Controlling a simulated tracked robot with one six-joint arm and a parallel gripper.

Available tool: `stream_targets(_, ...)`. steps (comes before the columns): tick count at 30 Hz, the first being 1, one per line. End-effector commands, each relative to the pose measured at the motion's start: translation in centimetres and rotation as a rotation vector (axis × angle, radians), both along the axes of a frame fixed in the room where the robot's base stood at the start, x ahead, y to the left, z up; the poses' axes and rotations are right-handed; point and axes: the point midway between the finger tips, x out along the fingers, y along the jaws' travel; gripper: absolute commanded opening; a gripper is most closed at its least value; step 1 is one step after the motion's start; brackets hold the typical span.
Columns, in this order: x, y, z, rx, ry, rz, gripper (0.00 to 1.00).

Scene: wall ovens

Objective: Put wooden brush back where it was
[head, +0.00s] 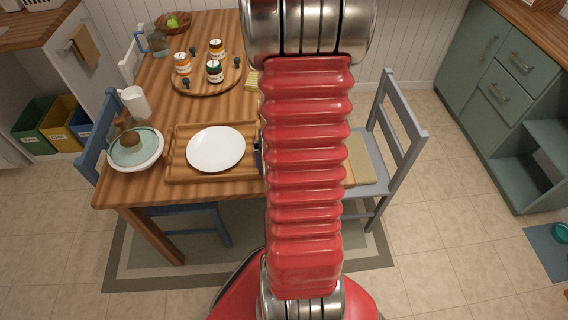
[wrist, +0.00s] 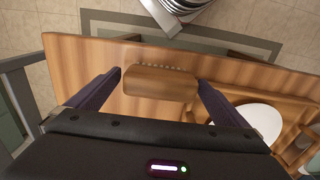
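The wooden brush (wrist: 160,82) shows in the wrist view as a brown block with a row of pale bristle tufts along its far edge. It sits between the two fingertips of my gripper (wrist: 159,77), which reach its left and right ends, so my gripper looks shut on it. The wooden table (wrist: 80,65) lies beneath it, near the table's edge. Whether the brush touches the tabletop is unclear. In the head view my arm hides the gripper and the brush.
A wooden tray (head: 190,178) with a white plate (head: 215,148) lies on the table. A bowl (head: 135,157), a white mug (head: 134,101) and a round board with jars (head: 205,86) stand around it. A grey chair (head: 393,160) is at the table's right side.

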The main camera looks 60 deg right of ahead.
Motion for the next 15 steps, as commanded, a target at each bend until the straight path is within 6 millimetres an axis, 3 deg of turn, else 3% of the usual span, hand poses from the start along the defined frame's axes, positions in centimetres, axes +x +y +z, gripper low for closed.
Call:
stream_targets(10, 0.0, 0.0, 0.3, -0.001, -0.001, 0.000, 1.00)
stream_targets(15, 0.1, -0.1, 1.4, -0.002, -0.002, 0.000, 1.00)
